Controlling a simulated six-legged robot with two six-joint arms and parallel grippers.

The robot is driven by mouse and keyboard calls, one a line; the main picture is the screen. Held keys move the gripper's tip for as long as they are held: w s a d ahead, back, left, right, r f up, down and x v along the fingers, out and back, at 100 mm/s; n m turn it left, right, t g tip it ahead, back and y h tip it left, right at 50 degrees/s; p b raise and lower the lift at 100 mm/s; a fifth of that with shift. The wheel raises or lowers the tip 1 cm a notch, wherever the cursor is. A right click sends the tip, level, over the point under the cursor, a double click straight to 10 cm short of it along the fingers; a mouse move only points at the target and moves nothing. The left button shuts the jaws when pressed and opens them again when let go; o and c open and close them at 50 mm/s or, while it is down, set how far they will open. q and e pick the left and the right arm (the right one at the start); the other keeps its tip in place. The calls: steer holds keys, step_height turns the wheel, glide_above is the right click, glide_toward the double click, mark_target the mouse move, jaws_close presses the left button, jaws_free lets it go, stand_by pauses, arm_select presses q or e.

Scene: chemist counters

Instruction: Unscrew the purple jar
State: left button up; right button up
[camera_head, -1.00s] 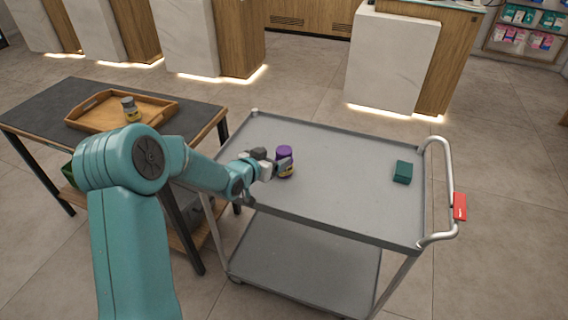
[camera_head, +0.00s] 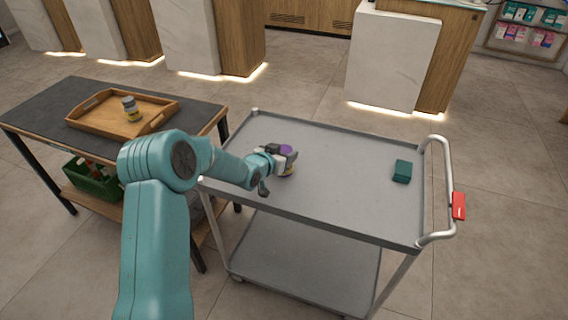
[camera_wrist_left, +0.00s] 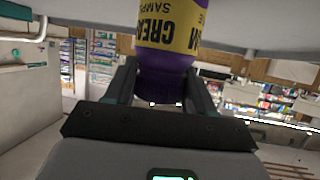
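The purple jar (camera_head: 287,172) stands upright on the grey cart top, near its left side. It has a purple lid and a yellow label, and my gripper hides part of it. My left gripper (camera_head: 284,158) is at the jar's lid. In the left wrist view the jar (camera_wrist_left: 166,60) appears upside down, with its lid between the two fingers of my left gripper (camera_wrist_left: 162,88). The fingers lie close along both sides of the lid; I cannot tell whether they press on it. My right gripper is not in view.
The grey cart (camera_head: 345,185) has a dark green box (camera_head: 402,171) at its right. A black-topped table (camera_head: 60,110) at the left holds a wooden tray (camera_head: 100,118) with another jar (camera_head: 131,108). A green crate (camera_head: 92,180) sits on its lower shelf. The cart's middle is clear.

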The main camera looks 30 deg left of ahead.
arm_select(q)
steer(key=shift+c, duration=0.5)
steer(key=shift+r, duration=0.4)
step_height(320, 180, up, 11)
steer(key=shift+f+p, duration=0.2)
steer(key=shift+p, duration=0.3)
step_height(320, 180, up, 9)
steer(key=p, duration=0.3)
steer(key=shift+f+p, duration=0.2)
steer(key=shift+p, duration=0.2)
steer(key=o, duration=0.4)
jaws_close()
steer(key=shift+d, duration=0.1)
